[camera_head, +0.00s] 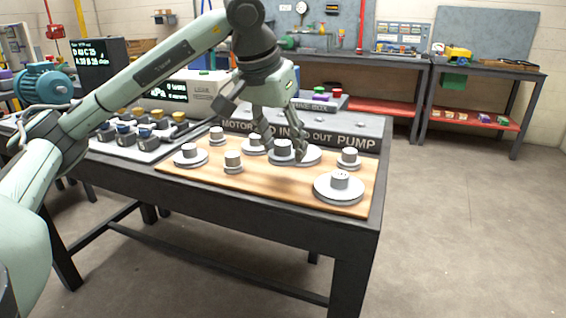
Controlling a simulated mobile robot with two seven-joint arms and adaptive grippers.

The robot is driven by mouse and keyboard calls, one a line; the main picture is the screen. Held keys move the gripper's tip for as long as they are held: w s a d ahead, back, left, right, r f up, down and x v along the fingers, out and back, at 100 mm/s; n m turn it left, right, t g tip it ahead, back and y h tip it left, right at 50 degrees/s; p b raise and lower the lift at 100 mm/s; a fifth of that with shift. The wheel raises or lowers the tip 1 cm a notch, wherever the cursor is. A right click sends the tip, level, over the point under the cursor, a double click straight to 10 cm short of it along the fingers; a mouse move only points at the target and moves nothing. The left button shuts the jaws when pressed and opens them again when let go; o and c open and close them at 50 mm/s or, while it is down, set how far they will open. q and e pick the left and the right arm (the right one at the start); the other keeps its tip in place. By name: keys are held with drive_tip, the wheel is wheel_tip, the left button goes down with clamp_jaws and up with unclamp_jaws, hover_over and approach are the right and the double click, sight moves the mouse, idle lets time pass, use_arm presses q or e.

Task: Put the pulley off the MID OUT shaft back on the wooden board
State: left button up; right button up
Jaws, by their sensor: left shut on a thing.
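The wooden board (262,184) lies on the dark workbench and carries several grey pulleys of different sizes. My left gripper (284,154) points down over the back middle of the board. Its fingers are on both sides of a grey pulley (283,147) and shut on it. This pulley is at or just above the board; whether it touches cannot be told. The grey label strip (290,131) behind the board reads MOTOR, OUT and PUMP, and my gripper hides part of its middle. I cannot make out the MID OUT shaft. My right gripper is not in view.
A wide pulley (339,190) sits at the board's front right corner, and a smaller pulley (348,158) is behind it. Another disc (310,155) lies close to the right finger. A tray of motors (140,140) is at left. Bare board shows along the front middle.

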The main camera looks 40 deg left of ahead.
sight(281, 154)
use_arm(q)
wheel_tip(281, 154, down, 3)
drive_tip(key=shift+f, duration=0.2)
drive_tip(key=shift+w+f, duration=0.1)
drive_tip(key=shift+f, duration=0.2)
drive_tip(key=shift+f+b, duration=0.2)
drive_tip(key=shift+b, duration=0.1)
drive_tip(key=o, duration=1.2)
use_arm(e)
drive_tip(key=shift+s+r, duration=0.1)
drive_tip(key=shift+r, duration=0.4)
use_arm(q)
drive_tip(key=shift+o, duration=0.2)
drive_tip(key=shift+r, duration=0.25)
drive_tip(key=p+v, duration=0.1)
drive_tip(key=v, duration=1.1)
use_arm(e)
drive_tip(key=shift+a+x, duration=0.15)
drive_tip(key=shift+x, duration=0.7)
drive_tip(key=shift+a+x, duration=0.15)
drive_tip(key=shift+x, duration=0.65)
